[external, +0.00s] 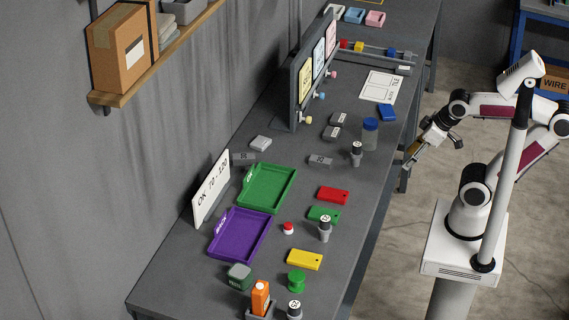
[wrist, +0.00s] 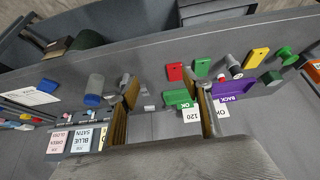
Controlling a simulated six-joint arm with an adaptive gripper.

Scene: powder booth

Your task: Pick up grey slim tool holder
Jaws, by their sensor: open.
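Several upright grey tool holders with dark and white tops stand on the bench in the external view. A slim one (external: 356,155) is beside the blue-capped jar, another (external: 325,231) is by the green block, and a third (external: 295,311) is at the front edge of the picture. I cannot tell for sure which is the slim one meant. In the wrist view, one holder (wrist: 234,67) shows between the green and yellow blocks. A grey piece beside the left finger is partly hidden. My gripper (external: 408,163) is open and empty, out past the bench's right edge, apart from every holder.
The jar (external: 370,134) stands close behind the slim holder. Red (external: 333,195), green (external: 322,214) and yellow (external: 304,259) blocks lie nearer the front. Green (external: 251,205) and purple (external: 219,255) trays lie along the wall side. A panel stand (external: 296,95) rises behind.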

